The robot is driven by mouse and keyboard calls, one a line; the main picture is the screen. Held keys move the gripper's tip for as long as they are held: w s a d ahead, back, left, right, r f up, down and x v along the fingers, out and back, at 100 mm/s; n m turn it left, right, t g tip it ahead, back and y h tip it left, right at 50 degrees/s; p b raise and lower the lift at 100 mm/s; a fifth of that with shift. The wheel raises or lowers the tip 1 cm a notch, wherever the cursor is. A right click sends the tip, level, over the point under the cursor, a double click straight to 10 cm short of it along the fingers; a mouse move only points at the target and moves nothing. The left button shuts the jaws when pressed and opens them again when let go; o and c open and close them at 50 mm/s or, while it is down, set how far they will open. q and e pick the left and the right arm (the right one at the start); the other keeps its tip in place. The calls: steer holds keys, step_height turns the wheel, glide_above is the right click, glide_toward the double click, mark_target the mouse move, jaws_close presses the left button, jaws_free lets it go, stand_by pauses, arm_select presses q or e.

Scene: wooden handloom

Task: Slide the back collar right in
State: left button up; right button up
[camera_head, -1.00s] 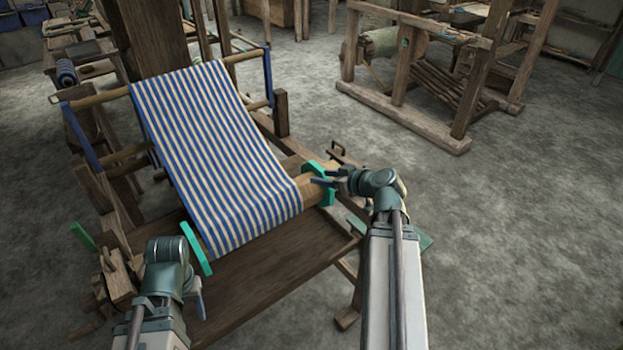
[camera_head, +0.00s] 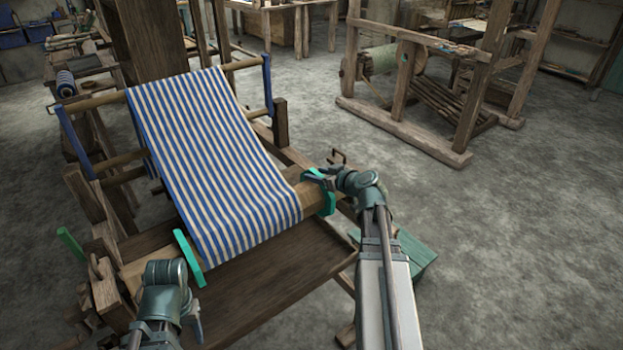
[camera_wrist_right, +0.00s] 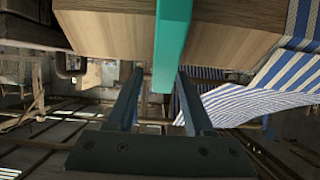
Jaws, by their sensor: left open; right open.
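A green collar (camera_head: 330,201) sits around the right end of the wooden beam (camera_head: 312,203), beside the edge of the blue-and-white striped cloth (camera_head: 215,160). A second green collar (camera_head: 190,258) is at the cloth's left edge. I cannot tell for sure which is the back collar. My right gripper (camera_head: 318,180) is at the right collar. In the right wrist view its two fingers (camera_wrist_right: 157,85) are open, with the lower end of the green collar (camera_wrist_right: 172,50) between or just beyond their tips; contact is unclear. My left gripper (camera_head: 194,322) is open and empty, below the left collar.
A wooden board (camera_head: 270,285) lies below the cloth in the loom frame. A green box (camera_head: 415,262) stands on the floor right of my right arm. Another wooden frame (camera_head: 410,110) stands behind at the right. The floor at the right is clear.

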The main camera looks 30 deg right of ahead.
mark_target(311, 173)
steer(key=shift+b+x, duration=0.4)
steer(key=shift+x, duration=1.3)
jaws_close()
